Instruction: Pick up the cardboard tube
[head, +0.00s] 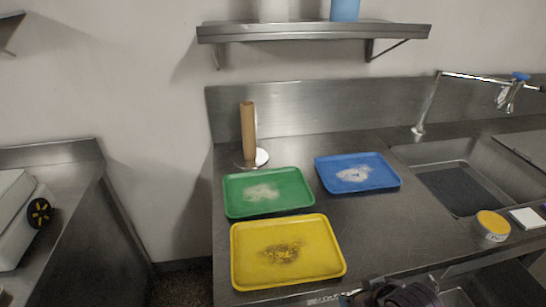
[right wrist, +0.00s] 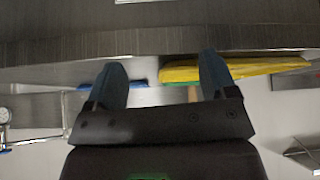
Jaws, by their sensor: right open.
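The cardboard tube (head: 249,131) is a brown cylinder standing upright at the back left of the steel counter, on or just beside a round pale base (head: 261,157). My right gripper is open and empty in the right wrist view (right wrist: 162,75). In the head view, a dark part of my right arm shows at the bottom edge, in front of the counter and well apart from the tube. A small tan piece shows between the fingers in the wrist view, far off; it may be the tube. My left gripper is not in view.
A green tray (head: 290,178), a blue tray (head: 385,168) and a yellow tray (head: 322,227) lie on the counter (head: 380,230); the green one is just in front of the tube. A sink (head: 455,178) and yellow-topped tub (head: 492,226) are right. A shelf (head: 315,32) hangs above.

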